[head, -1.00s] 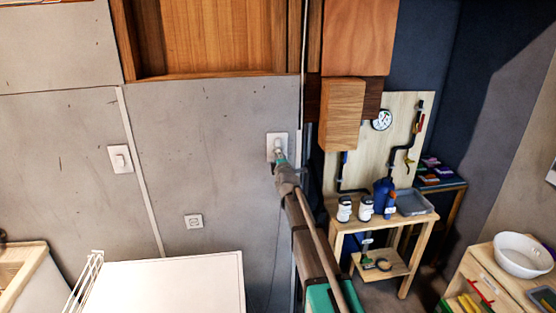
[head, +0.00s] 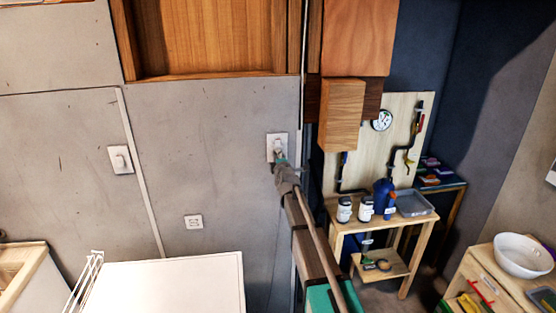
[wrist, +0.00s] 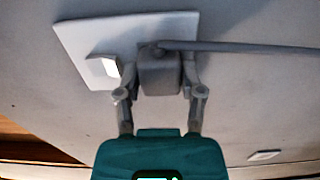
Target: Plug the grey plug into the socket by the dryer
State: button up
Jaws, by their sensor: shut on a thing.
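My gripper (wrist: 160,88) is shut on the grey plug (wrist: 160,76), whose grey cord (wrist: 245,47) runs off to the right in the wrist view. The plug is up against a white wall plate (wrist: 135,30), which has a raised white rocker (wrist: 104,66) beside the plug. The plug's front and pins are hidden, so I cannot tell whether it is seated. In the head view the plate (head: 270,139) is on the grey wall, with my gripper (head: 281,162) at its lower part. A white appliance top, likely the dryer (head: 165,285), is at lower left.
A smaller wall socket (head: 193,222) is lower left of my gripper. A light switch (head: 121,160) is further left. A wooden cupboard (head: 210,38) is above. A wooden stand (head: 383,222) with bottles and a tray is right of my arm.

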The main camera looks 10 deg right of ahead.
jog(key=shift+w, duration=0.15)
jog(key=o, duration=1.1)
jog(key=shift+o, duration=0.2)
jog(key=s, duration=1.2)
